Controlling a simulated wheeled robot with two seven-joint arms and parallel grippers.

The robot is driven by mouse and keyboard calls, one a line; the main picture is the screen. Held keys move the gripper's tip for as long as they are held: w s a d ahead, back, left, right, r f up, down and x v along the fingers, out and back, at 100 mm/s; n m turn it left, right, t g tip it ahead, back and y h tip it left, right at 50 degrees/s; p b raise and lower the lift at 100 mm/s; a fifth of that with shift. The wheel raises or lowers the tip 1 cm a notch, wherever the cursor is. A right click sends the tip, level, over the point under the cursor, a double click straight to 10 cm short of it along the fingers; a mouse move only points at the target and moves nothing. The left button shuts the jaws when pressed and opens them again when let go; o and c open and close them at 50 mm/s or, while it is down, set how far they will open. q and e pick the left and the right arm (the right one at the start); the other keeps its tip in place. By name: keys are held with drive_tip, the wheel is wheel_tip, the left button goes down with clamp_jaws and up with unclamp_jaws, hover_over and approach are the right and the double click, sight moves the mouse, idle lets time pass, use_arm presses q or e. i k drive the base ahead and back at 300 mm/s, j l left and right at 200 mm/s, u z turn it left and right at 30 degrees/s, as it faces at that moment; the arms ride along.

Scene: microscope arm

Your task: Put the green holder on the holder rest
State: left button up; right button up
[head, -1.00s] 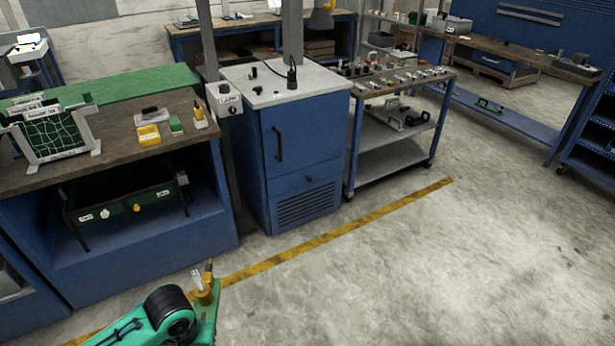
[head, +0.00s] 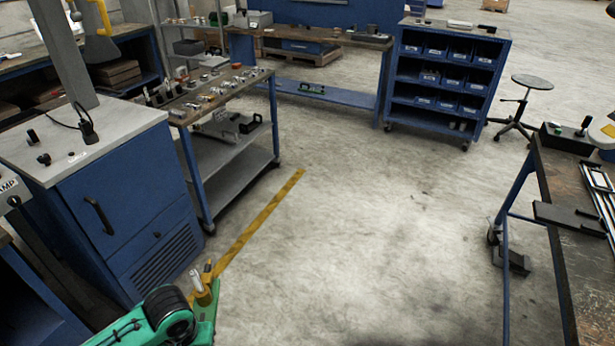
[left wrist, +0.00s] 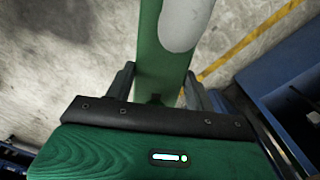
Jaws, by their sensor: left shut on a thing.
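My left gripper (left wrist: 158,92) is shut on the green holder (left wrist: 152,55), a flat green piece with a pale rounded patch, in the left wrist view. In the head view the holder (head: 214,312) shows at the bottom left as a narrow green strip with a brass-coloured part and a small metal pin at its top. It is held in the air over the floor, and the fingers are not clearly seen there. My right gripper is not in view. I cannot pick out the holder rest for certain.
A dark workbench (head: 570,215) with a black flat piece (head: 568,219) stands at the right. A blue cabinet (head: 150,190) and a loaded cart (head: 230,165) stand left. A bin rack (head: 447,80) and stool (head: 531,84) are behind. The middle floor is clear.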

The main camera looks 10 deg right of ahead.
sight(552, 213)
drive_tip(key=i+z, duration=0.2)
drive_tip(key=z, duration=0.25)
drive_tip(key=i+z, duration=0.15)
drive_tip(key=z, duration=0.3)
drive_tip(key=i+j+z, duration=0.1)
drive_tip(key=z, duration=0.4)
drive_tip(key=i+j+z, duration=0.2)
drive_tip(key=z, duration=0.25)
drive_tip(key=i+j+z, duration=0.15)
drive_tip(key=z, duration=0.3)
drive_tip(key=i+j+z, duration=0.15)
drive_tip(key=z, duration=0.25)
drive_tip(key=i+j+z, duration=0.1)
drive_tip(key=j+z, duration=0.95)
drive_tip(key=j, duration=0.25)
drive_tip(key=j+z, duration=0.35)
drive_tip(key=j, duration=0.25)
